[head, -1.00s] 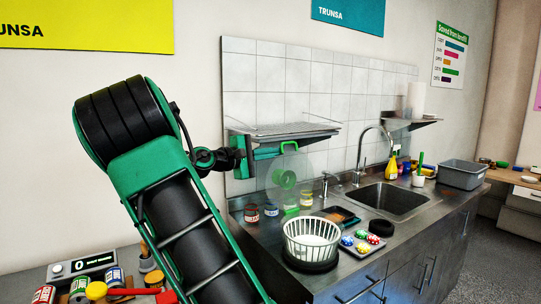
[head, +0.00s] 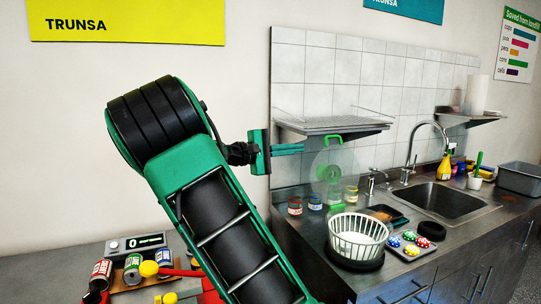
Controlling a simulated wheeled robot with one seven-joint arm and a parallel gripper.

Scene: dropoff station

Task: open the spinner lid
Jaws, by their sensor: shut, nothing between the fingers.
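The spinner has a white slatted basket (head: 358,237) on a black round base (head: 355,260), standing on the steel counter. Its clear round lid (head: 345,160) stands upright behind the basket, clear of the basket's open top. The lid has a green handle (head: 333,140) at its upper edge, a green knob (head: 331,173) at its middle and a green piece (head: 338,207) at its foot. My gripper (head: 303,149) is shut and empty. Its green fingers point right, to the left of the handle, with a gap in the picture between them and the lid.
Several small jars (head: 295,206) stand left of the lid's foot. A tray with colored knobs (head: 408,245) lies right of the basket, before the sink (head: 443,200). A scale (head: 137,243) and cans stand at the lower left.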

